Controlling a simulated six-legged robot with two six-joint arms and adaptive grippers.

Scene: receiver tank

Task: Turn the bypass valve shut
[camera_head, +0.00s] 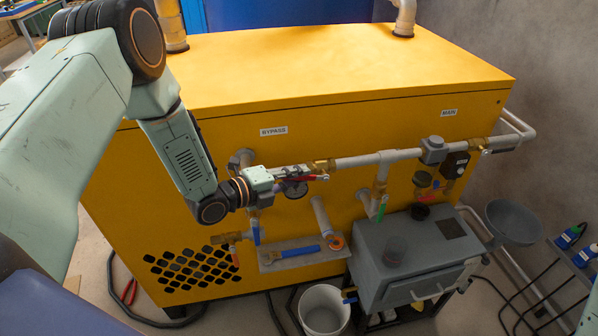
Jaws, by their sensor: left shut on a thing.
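The bypass valve (321,166) is a brass valve in the grey pipe on the front of the yellow cabinet, right of and below the BYPASS label (273,130). Its red handle (316,178) lies roughly along the pipe. My left gripper (298,178) reaches in from the left and is shut on the red handle. Its fingers hide the handle's left part, and a round gauge (294,189) shows partly behind them. My right gripper is not in the picture.
Nearby are a blue-handled valve (256,233), a green-handled valve (381,210) and a shelf (302,256) with a blue wrench. A grey box (408,250) and a white bucket (324,312) stand below. The MAIN label (449,113) is at the right.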

